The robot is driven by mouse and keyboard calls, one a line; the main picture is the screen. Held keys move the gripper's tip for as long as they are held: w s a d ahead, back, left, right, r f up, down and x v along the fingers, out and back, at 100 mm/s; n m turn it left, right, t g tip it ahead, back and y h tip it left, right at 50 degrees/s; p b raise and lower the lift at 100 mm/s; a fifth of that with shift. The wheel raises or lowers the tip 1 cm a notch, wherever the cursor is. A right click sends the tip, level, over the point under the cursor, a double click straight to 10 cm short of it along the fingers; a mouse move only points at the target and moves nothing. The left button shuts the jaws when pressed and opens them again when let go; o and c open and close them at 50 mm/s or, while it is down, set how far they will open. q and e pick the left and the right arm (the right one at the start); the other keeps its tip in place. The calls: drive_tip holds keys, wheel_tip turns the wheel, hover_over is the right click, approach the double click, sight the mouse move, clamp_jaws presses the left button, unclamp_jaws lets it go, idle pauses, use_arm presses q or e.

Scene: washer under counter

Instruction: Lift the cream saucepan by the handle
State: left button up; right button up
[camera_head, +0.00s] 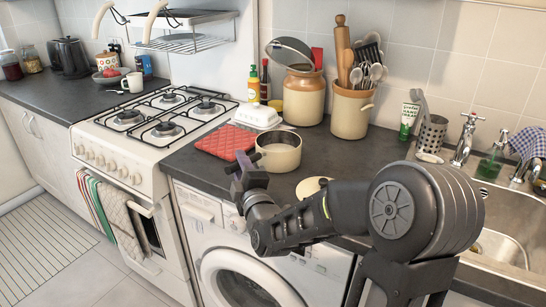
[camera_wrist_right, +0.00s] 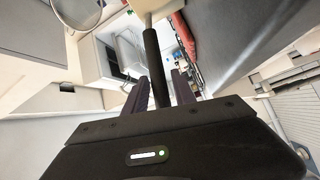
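The cream saucepan (camera_head: 279,158) sits on the dark counter above the washer, beside the red mat. Its black handle (camera_wrist_right: 154,62) points toward the counter's front edge and is mostly hidden by my right gripper in the head view. My right gripper (camera_head: 240,176) is at the handle. In the right wrist view its two fingers (camera_wrist_right: 160,88) stand on either side of the handle, with narrow gaps showing, so it looks open. A bit of the cream pan shows at the top there. My left gripper is not in view.
A red quilted mat (camera_head: 225,142) and a white butter dish (camera_head: 257,116) are close to the pan. A flat cream round thing (camera_head: 309,187) lies partly behind my right arm. Utensil crock (camera_head: 351,110) and lidded jar (camera_head: 303,97) stand behind. The stove (camera_head: 160,120) is left, the sink (camera_head: 503,247) right.

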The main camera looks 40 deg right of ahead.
clamp_jaws()
idle(0.9)
drive_tip(key=shift+r, duration=0.15)
